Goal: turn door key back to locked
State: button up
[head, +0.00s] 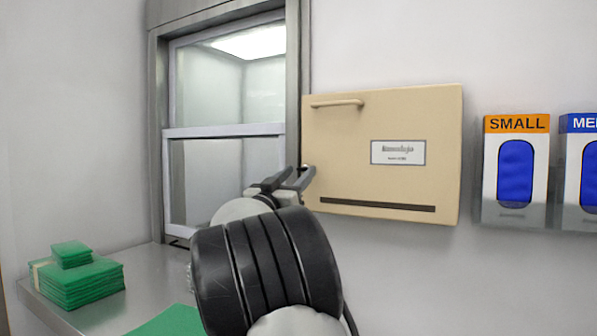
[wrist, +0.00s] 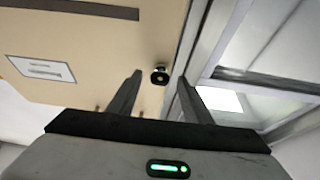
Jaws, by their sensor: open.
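A beige cabinet door (head: 350,180) hangs on the wall, closed as far as I can see. A small dark key or lock piece (wrist: 160,76) sits near the door's edge in the wrist view; its turned angle is too small to tell. In the head view my gripper (head: 294,176) is at the door's lower left corner, and it largely hides the key. In the wrist view my gripper (wrist: 160,77) is open, with one finger on each side of the key. I see no finger clearly touching it.
A metal-framed window hatch (head: 225,130) is just left of the door. Green folded cloths (head: 80,283) lie on a steel counter (head: 145,268) at lower left. Glove boxes (head: 515,125) hang on the wall to the right. The wall below the door is clear.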

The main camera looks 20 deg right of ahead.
jog(key=shift+w+d+r, duration=0.15)
jog(key=shift+w+d, duration=0.1)
jog(key=shift+d, duration=0.1)
jog(key=shift+c, duration=0.2)
jog(key=c, duration=1)
